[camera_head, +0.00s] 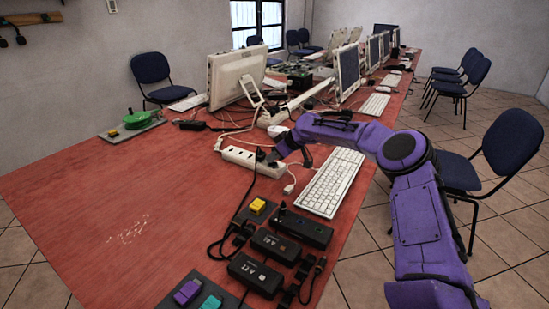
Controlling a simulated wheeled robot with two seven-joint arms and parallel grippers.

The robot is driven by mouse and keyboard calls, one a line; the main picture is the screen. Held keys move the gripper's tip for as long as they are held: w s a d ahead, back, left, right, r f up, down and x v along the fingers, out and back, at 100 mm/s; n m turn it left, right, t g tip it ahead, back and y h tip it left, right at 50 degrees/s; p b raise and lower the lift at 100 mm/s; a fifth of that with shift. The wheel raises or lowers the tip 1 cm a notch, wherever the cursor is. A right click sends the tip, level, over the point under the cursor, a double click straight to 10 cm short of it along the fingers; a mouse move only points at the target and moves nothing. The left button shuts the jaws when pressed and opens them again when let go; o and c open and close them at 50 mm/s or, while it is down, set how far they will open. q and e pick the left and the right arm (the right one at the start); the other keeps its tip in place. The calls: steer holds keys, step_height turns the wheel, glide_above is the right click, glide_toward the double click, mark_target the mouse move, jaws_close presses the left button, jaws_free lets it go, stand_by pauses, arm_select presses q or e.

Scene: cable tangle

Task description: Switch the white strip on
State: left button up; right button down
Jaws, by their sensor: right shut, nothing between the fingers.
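The white strip (236,156) lies on the red table near the middle of the picture, with dark sockets or plugs along its top. My right arm, purple, reaches in from the right. My right gripper (272,157) is shut and empty at the right part of the strip. I cannot tell whether its tips touch the strip. The gripper covers part of that end, and the strip's switch cannot be made out. My left gripper is not in view.
Black power adapters (256,273) and cables lie at the near edge. A white keyboard (332,183) lies right of the strip. A white monitor (237,76) and tangled cables stand behind. A green object (137,119) is at the far left. The red table (120,200) is clear on the left.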

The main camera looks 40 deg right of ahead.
mark_target(272, 163)
steer(key=shift+s+d, duration=0.2)
steer(key=shift+s+r+p, duration=0.1)
steer(key=shift+r+p, duration=0.2)
steer(key=shift+r, duration=0.05)
steer(key=r+p, duration=0.2)
steer(key=w+r+p, duration=0.1)
steer(key=r+p, duration=0.1)
steer(key=shift+a+r, duration=0.2)
steer(key=shift+r, duration=0.1)
steer(key=v, duration=0.9)
steer(key=shift+b, duration=0.4)
